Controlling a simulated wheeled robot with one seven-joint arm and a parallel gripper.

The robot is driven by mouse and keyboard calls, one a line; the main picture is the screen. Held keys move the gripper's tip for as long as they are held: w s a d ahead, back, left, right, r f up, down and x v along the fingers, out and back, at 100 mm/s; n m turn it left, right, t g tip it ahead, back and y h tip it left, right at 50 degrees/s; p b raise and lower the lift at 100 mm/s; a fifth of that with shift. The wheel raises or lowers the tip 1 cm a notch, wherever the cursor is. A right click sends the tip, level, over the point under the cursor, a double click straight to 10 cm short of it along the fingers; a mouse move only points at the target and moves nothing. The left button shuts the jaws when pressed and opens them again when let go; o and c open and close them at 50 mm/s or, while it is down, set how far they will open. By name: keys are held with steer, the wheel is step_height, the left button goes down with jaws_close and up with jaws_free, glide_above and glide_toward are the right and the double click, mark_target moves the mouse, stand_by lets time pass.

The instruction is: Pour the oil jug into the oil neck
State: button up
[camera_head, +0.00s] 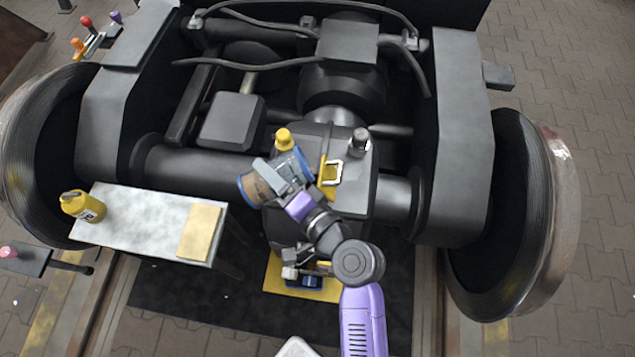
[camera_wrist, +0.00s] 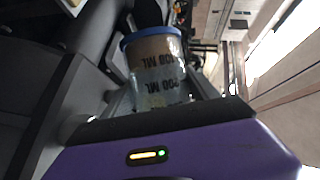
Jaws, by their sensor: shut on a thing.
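My gripper (camera_head: 281,176) is shut on a clear jug (camera_head: 256,187) with blue rims and brownish contents. The jug is tilted well over, above the dark gear housing (camera_head: 345,198). In the wrist view, the jug (camera_wrist: 157,67) sits between the fingers of my gripper (camera_wrist: 162,95); its ML markings read upside down. A yellow cap-like fitting (camera_head: 284,138) shows just behind the jug, and a grey knob-like fitting (camera_head: 359,141) stands to the right on the housing. I cannot tell which is the oil neck. No stream of oil is visible.
A pale table (camera_head: 140,226) at left holds a yellow bottle (camera_head: 83,206) and a tan pad (camera_head: 199,232). A yellow bracket (camera_head: 330,173) stands beside the jug. Large wheels flank the bogie. A yellow mat (camera_head: 325,291) with small items lies below my arm.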

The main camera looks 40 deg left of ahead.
steer(key=shift+w+d+r+m, duration=0.2)
steer(key=shift+w+r+m, duration=0.2)
steer(key=shift+r+m, duration=0.1)
stand_by(1.2)
steer(key=shift+w+d+r+m+g+y+b, duration=0.1)
steer(key=shift+w+r+m+g+y+b, duration=0.1)
steer(key=shift+r+m+y, duration=0.2)
steer(key=shift+w+d+r+m+g+y+b, duration=0.1)
steer(key=shift+r+m+g+y+b, duration=0.15)
steer(key=shift+m, duration=0.25)
stand_by(1.1)
steer(key=shift+s+a+f+n+t, duration=0.15)
steer(key=shift+s+n+t, duration=0.1)
steer(key=shift+n, duration=0.05)
steer(key=shift+s+a+f+n+h+p, duration=0.3)
steer(key=shift+s+f+n+h+p, duration=0.3)
steer(key=shift+f+n, duration=0.4)
step_height(320, 180, down, 3)
steer(key=shift+f+n+t+b, duration=0.1)
steer(key=shift+n+t+b, duration=0.25)
steer(key=shift+b, duration=0.9)
